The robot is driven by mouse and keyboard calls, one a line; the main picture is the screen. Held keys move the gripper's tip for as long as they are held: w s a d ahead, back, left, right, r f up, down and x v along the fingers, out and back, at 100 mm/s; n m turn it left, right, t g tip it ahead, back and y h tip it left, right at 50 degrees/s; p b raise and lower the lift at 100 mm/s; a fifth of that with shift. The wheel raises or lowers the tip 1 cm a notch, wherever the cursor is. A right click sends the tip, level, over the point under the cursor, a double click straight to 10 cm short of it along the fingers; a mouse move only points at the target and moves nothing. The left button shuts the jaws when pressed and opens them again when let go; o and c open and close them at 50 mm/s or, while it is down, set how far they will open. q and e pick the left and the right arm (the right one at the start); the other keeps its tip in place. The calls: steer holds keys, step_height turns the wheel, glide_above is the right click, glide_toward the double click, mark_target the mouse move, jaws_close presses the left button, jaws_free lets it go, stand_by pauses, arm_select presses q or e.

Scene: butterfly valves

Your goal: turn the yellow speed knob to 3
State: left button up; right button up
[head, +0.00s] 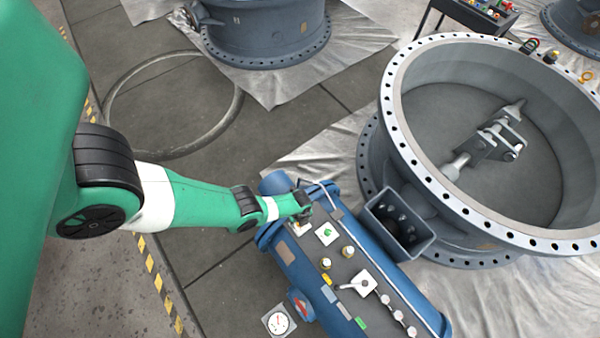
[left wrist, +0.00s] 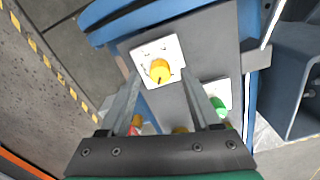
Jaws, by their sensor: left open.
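The yellow speed knob (left wrist: 159,70) sits on a white square plate (left wrist: 172,47) in the left wrist view. A dark line on the knob points down in that picture; the marks on the plate are too small to read. My left gripper (left wrist: 161,76) is open, with its two fingers on either side of the knob's position in the view and no visible contact. In the head view my left gripper (head: 303,208) is over the far end of the blue control console (head: 375,240), and it mostly hides the knob there.
A green button (head: 327,232) on a white plate is beside the knob; it also shows in the left wrist view (left wrist: 218,104). Several other buttons and a lever (head: 353,285) line the panel. A large flanged valve (head: 400,150) stands close on the right.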

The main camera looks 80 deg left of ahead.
arm_select(q)
steer(key=shift+f, duration=0.7)
arm_select(e)
steer(key=shift+f, duration=0.55)
arm_select(q)
jaws_close()
